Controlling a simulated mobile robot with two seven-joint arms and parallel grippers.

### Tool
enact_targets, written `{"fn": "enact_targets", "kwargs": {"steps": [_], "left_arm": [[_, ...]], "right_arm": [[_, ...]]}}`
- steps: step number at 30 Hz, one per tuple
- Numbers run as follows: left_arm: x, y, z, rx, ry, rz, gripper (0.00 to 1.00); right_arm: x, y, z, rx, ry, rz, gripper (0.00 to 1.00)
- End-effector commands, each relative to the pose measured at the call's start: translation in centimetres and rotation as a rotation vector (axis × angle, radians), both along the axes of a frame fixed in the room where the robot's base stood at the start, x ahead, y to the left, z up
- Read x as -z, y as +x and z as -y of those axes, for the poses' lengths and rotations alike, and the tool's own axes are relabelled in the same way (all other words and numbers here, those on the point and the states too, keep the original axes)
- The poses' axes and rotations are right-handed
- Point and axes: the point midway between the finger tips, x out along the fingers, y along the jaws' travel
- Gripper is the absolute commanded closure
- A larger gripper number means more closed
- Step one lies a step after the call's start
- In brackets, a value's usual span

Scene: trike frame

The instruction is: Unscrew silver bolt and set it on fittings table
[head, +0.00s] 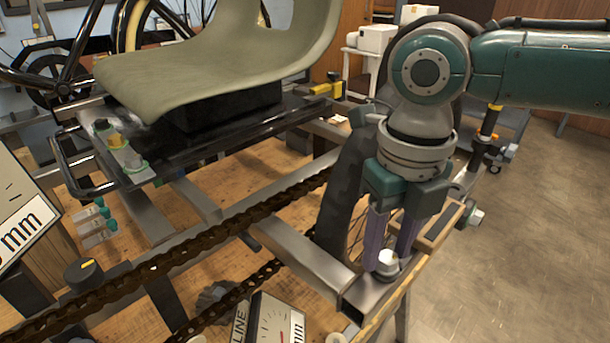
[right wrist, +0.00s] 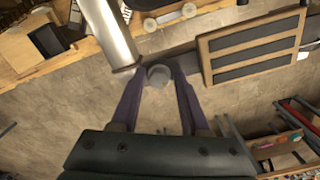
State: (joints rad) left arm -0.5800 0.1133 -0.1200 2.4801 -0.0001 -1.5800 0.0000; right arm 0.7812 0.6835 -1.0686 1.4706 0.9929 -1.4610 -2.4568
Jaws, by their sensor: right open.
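The silver bolt (head: 387,262) stands upright near the front end of a grey metal tube of the trike frame (head: 310,255). My right gripper (head: 390,250) points down over it, with its purple fingers apart on either side of the bolt. In the right wrist view the grey bolt head (right wrist: 158,75) shows between the fingertips of the open gripper (right wrist: 158,78). I cannot tell whether either finger touches it. A wood-framed board with dark strips (right wrist: 255,45) lies beyond; I cannot tell whether it belongs to the fittings table. My left gripper is out of view.
A green-grey seat (head: 220,55) and a rusty chain (head: 200,245) are left of the gripper. A dial box (head: 270,320) stands at the front and a tyre (head: 345,190) close behind the fingers. Open floor (head: 540,240) lies to the right.

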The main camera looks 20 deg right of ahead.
Motion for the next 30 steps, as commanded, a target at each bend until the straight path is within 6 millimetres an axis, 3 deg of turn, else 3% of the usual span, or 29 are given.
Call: {"fn": "enact_targets", "kwargs": {"steps": [7,16,28,30], "left_arm": [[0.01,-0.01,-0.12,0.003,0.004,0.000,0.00],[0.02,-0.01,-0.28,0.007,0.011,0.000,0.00],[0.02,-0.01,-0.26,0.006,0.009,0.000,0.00],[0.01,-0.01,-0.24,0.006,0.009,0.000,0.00]], "right_arm": [[0.05,-0.11,0.12,0.443,0.000,-0.002,0.55],[0.01,-0.07,0.19,0.527,0.000,0.000,0.55],[0.01,-0.08,0.20,0.524,0.000,0.000,0.98],[0.01,-0.08,0.20,0.522,0.000,0.000,1.00]]}}
